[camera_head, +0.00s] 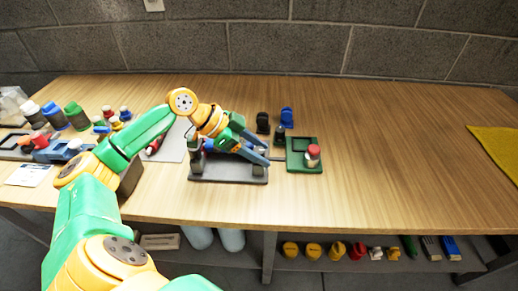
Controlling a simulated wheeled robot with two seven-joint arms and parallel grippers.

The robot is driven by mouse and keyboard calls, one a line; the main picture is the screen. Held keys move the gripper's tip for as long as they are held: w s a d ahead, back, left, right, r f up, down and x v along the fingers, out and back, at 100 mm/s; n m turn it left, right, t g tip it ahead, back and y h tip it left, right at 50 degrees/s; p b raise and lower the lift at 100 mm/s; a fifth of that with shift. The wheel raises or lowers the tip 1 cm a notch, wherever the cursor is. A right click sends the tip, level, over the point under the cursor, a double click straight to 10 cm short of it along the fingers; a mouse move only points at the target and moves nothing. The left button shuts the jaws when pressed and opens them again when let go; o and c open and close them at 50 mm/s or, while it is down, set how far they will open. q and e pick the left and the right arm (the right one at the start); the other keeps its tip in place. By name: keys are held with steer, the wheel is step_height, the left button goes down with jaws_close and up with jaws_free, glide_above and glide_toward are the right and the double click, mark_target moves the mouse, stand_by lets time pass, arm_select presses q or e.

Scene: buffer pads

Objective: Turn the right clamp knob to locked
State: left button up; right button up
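My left gripper (266,153) reaches in over a dark grey fixture base (228,172) near the middle of the table. Its two blue-grey fingers are spread apart and point right. Blue and dark parts stand on the base under the gripper and are partly hidden by it. I cannot clearly make out the right clamp knob or its position; it may be behind the fingers. My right gripper is not in view.
A green tray (293,165) with a red-capped white jar (313,157) stands right of the fixture. Black (263,123) and blue (287,116) pieces stand behind. Several bottles (76,116) are at left, a yellow cloth (496,146) at right. The table's right half is mostly clear.

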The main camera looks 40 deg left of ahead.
arm_select(q)
jaws_close()
